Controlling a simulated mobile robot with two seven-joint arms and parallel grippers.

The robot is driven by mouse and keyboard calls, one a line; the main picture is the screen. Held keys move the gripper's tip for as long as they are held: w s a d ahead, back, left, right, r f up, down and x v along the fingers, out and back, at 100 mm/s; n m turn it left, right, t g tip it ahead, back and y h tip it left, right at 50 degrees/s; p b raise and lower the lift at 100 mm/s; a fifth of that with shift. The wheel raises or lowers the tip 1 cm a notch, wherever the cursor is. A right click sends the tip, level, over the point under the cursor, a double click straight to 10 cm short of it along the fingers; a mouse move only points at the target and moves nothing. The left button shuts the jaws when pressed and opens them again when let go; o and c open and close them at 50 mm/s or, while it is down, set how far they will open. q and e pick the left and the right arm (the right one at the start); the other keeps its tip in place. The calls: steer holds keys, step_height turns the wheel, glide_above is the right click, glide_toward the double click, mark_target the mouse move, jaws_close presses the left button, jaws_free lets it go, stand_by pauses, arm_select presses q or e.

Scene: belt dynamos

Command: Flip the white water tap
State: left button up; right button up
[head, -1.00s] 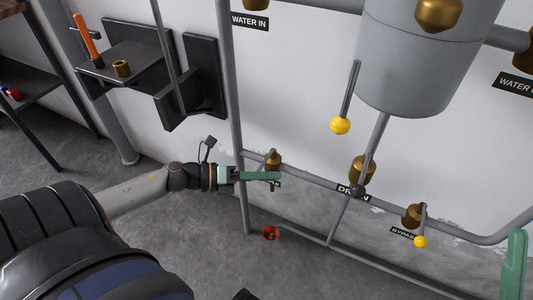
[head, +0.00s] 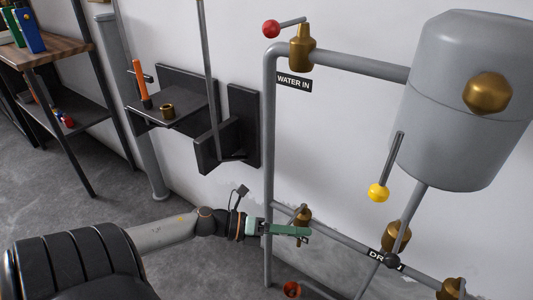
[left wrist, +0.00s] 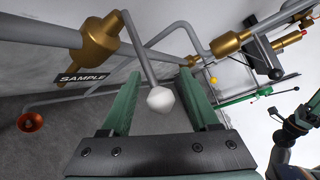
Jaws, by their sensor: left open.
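The white tap is a white ball knob (left wrist: 160,99) on a grey lever, next to the brass SAMPLE valve (left wrist: 100,45) in the left wrist view. My left gripper (left wrist: 159,78) is open, with one green finger on each side of the knob; I cannot tell whether either finger touches it. In the head view my left gripper (head: 292,231) reaches past the vertical pipe at the brass sample valve (head: 303,215), and the white knob is hidden there. My right gripper (left wrist: 302,110) shows small and partly at the right edge of the left wrist view; its jaws are unclear.
A grey vertical pipe (head: 269,150) stands close to my left gripper. A yellow-knobbed lever (head: 378,192) hangs beside the grey tank (head: 465,120). A black wall shelf (head: 180,105) is up left.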

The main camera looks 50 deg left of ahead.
arm_select(q)
steer(key=p+v, duration=0.4)
steer(key=v, duration=0.8)
steer(key=shift+a, duration=0.15)
steer(key=shift+s+r, duration=0.1)
